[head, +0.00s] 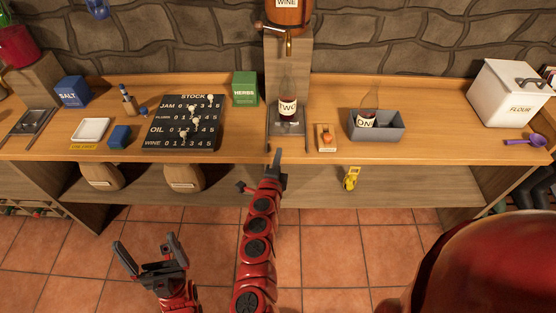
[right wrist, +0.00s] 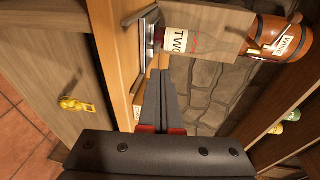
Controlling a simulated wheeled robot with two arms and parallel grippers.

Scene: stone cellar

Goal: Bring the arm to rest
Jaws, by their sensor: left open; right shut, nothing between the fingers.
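My left gripper (head: 145,249) is open and empty, low in front of the counter over the tiled floor. My right arm reaches up the middle of the head view to the counter's front edge. My right gripper (head: 277,158) is shut with nothing in it, just in front of the bottle stand. In the right wrist view its closed fingers (right wrist: 165,82) point toward the bottle labelled TWO (right wrist: 183,42). That bottle (head: 287,106) stands upright under the tap of the wine barrel (head: 288,14), apart from the fingers.
The counter (head: 230,146) holds a stock board (head: 166,143), a salt box (head: 72,92), a herbs box (head: 245,88), a grey bin (head: 392,131) with bottle ONE (head: 367,119), and a flour canister (head: 508,95). A yellow object (head: 351,178) is below the counter's edge. Floor in front is clear.

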